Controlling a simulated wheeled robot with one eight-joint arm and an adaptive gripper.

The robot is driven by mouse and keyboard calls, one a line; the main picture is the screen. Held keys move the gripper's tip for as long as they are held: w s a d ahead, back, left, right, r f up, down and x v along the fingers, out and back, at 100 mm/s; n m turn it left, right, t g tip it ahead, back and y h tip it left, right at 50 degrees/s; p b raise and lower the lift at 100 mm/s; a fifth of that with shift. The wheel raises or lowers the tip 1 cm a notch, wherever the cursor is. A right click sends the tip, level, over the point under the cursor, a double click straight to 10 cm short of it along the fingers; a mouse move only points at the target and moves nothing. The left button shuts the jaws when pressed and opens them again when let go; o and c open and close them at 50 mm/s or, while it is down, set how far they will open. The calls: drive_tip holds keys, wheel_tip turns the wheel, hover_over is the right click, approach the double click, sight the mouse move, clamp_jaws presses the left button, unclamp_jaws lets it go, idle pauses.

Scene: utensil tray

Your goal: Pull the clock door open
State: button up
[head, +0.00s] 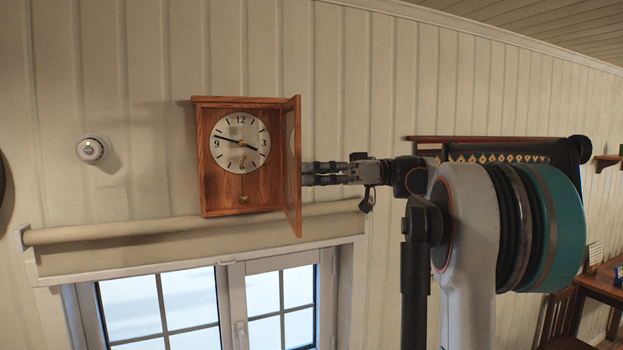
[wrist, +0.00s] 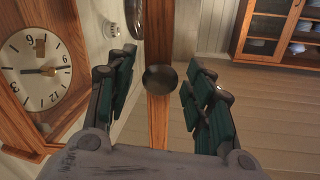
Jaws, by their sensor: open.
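The wooden wall clock (head: 240,160) hangs above the window, with a round white face, and it shows at the left of the wrist view (wrist: 83,55). Its clock door (head: 291,190) stands swung open on the right side, seen nearly edge-on and sticking out from the wall. In the wrist view, the door's wooden frame (wrist: 158,125) carries a dark round knob (wrist: 160,79). My gripper (head: 306,174) is at the right of the door, close to it. In the wrist view, my gripper's open fingers (wrist: 163,75) stand on either side of the knob, with gaps between.
A rolled blind (head: 130,230) and a window (head: 200,305) lie below the clock. A white round fixture (head: 92,150) is on the wall to the left. A wooden cabinet (wrist: 275,35) stands far off in the wrist view, with open floor before it.

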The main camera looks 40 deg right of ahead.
sight(300, 133)
wheel_tip(300, 133, up, 9)
drive_tip(key=shift+r, duration=0.2)
drive_tip(key=shift+w+p, duration=0.1)
drive_tip(key=shift+p, duration=0.35)
idle(0.4)
